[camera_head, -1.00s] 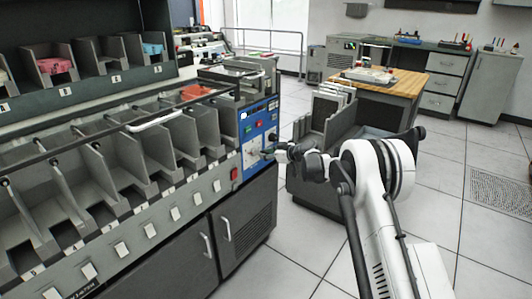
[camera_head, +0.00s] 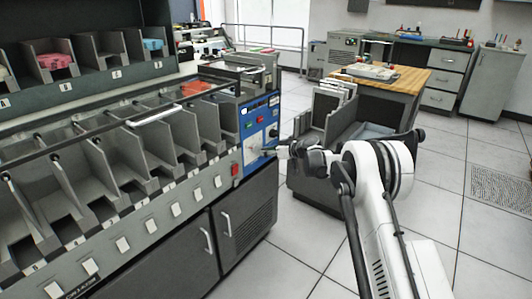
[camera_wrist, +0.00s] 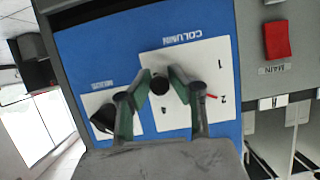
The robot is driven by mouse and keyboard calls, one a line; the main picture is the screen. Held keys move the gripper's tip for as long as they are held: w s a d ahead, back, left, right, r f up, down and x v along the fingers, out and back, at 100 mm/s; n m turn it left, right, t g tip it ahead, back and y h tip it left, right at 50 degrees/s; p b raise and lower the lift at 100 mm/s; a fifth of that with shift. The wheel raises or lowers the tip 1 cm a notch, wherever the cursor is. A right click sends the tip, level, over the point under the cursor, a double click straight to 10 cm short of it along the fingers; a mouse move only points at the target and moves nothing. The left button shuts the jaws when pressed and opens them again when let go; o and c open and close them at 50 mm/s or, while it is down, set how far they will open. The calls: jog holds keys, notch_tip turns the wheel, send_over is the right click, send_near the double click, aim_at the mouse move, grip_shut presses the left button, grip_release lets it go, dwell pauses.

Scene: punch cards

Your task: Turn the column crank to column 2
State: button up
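The column dial plate (camera_wrist: 195,62) is white on a blue panel (camera_wrist: 85,45), and its labels read upside down in the wrist view. A round black knob (camera_wrist: 160,86) shows on the plate. A red pointer tip (camera_wrist: 211,96) lies beside the figure 2. My gripper (camera_wrist: 160,74) reaches toward the plate with one finger on each side of the knob, close to it. I cannot tell whether both fingers touch it. The fingers hide part of the dial and crank. In the head view my gripper (camera_head: 276,151) is at the blue panel, too small to read.
A second black knob (camera_wrist: 104,118) on the modus plate is close beside one finger. A red main switch (camera_wrist: 277,40) is to the right in the wrist view. The card sorter's pockets (camera_head: 125,160) extend left. A grey card rack (camera_head: 345,125) stands behind my arm.

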jog(key=o, duration=0.3)
jog(key=shift+o, duration=0.2)
jog(key=shift+d, duration=0.1)
jog(key=v, duration=1.2)
jog(key=shift+r, duration=0.15)
